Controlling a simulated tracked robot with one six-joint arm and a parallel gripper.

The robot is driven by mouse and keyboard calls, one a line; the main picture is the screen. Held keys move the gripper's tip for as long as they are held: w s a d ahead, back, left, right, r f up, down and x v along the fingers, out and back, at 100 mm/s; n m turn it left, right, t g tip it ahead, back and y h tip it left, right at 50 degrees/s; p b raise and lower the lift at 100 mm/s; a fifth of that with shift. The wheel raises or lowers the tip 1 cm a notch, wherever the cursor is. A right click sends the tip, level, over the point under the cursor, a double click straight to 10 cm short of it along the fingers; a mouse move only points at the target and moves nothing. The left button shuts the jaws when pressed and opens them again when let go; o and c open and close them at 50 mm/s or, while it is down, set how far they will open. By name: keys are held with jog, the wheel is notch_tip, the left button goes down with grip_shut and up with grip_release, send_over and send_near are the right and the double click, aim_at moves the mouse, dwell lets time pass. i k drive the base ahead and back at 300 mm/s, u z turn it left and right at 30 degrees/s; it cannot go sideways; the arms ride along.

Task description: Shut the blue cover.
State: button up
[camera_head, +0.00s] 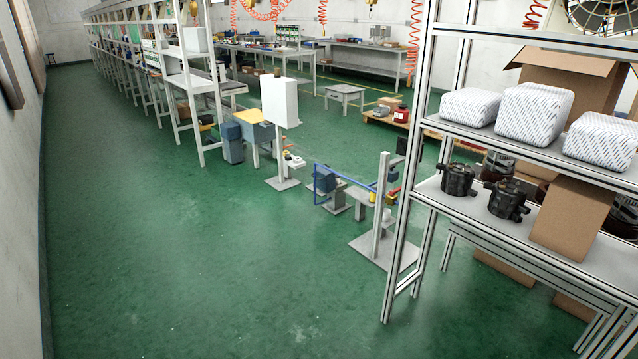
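A thin blue frame (315,182) stands around a small machine in the middle of the floor. A long blue bar runs from it to the right, toward a grey post (382,195). A dark box-shaped part (326,180) sits within the frame. I cannot tell whether this frame is the blue cover, or whether it is open or shut. A blue-grey bin (232,143) stands farther back on the left. My gripper is not in view.
A metal shelf rack (432,199) with wrapped packs (534,113), cartons and dark alternators (458,180) fills the right. A white box on a stand (279,102) is left of the blue frame. Benches line the back. Green floor (190,250) is clear at left and front.

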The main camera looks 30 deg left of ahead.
aim_at(325, 179)
jog(key=u, duration=0.5)
jog(key=i, duration=1.15)
jog(key=u, duration=0.9)
jog(key=i, duration=0.8)
jog(key=u, duration=0.65)
jog(key=i, duration=1.45)
jog(key=u, duration=0.2)
jog(key=i, duration=2.15)
jog(key=z, duration=0.15)
